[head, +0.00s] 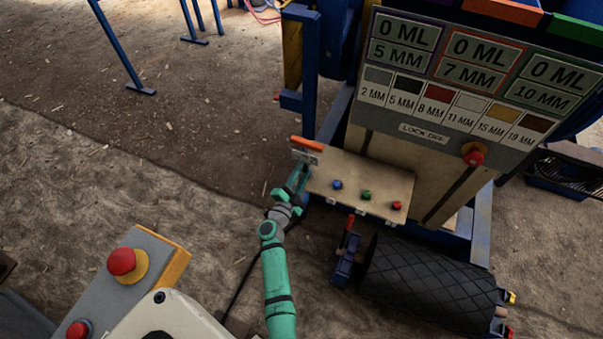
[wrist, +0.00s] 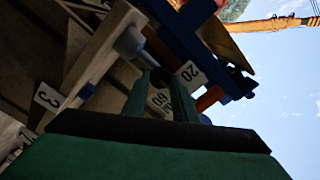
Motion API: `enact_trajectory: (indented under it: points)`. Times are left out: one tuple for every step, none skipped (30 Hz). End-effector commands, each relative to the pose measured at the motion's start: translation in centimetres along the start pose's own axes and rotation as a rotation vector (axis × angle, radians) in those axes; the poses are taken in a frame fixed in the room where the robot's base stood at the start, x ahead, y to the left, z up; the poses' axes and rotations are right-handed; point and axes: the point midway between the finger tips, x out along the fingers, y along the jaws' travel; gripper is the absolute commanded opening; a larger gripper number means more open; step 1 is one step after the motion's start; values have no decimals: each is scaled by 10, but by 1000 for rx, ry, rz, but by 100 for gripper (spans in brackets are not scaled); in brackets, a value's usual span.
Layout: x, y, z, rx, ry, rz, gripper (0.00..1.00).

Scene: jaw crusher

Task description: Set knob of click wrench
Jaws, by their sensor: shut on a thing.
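My gripper (head: 301,178) is at the left end of a tan panel on the crusher's front, just below an orange bar (head: 307,144) and a small pale label plate (head: 305,157). In the wrist view its two green fingers (wrist: 160,92) are closed on a small dark round part (wrist: 161,75), which I take to be the click wrench's knob. Number labels surround it, one reading 20 (wrist: 193,76) and one between the fingers. The fingers cover much of the knob, and its setting cannot be read. The rest of the wrench is hard to make out.
The tan panel (head: 345,172) carries blue, green and red buttons. A board (head: 440,90) with readouts of 0 ML stands behind it. A black ridged roller (head: 425,285) lies below right. The dirt floor (head: 130,160) to the left is mostly clear.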

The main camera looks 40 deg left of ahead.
Motion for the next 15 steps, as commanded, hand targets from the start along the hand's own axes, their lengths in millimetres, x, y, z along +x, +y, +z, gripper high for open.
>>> enact_trajectory:
  points:
    - [0,0,0,0,1,0,3]
    - [0,0,0,0,1,0,3]
    - [0,0,0,0,1,0,3]
    - [0,0,0,0,1,1,27]
    - [0,0,0,-1,1,0,35]
    - [0,0,0,-1,1,0,44]
    - [0,0,0,-1,1,0,44]
    - [0,0,0,-1,1,0,44]
    - [0,0,0,-1,1,0,44]
    - [0,0,0,-1,1,0,44]
    - [0,0,0,-1,0,0,44]
    - [0,0,0,-1,0,0,44]
    - [0,0,0,-1,0,0,44]
    - [0,0,0,-1,0,0,44]
    - [-1,0,0,-1,0,0,44]
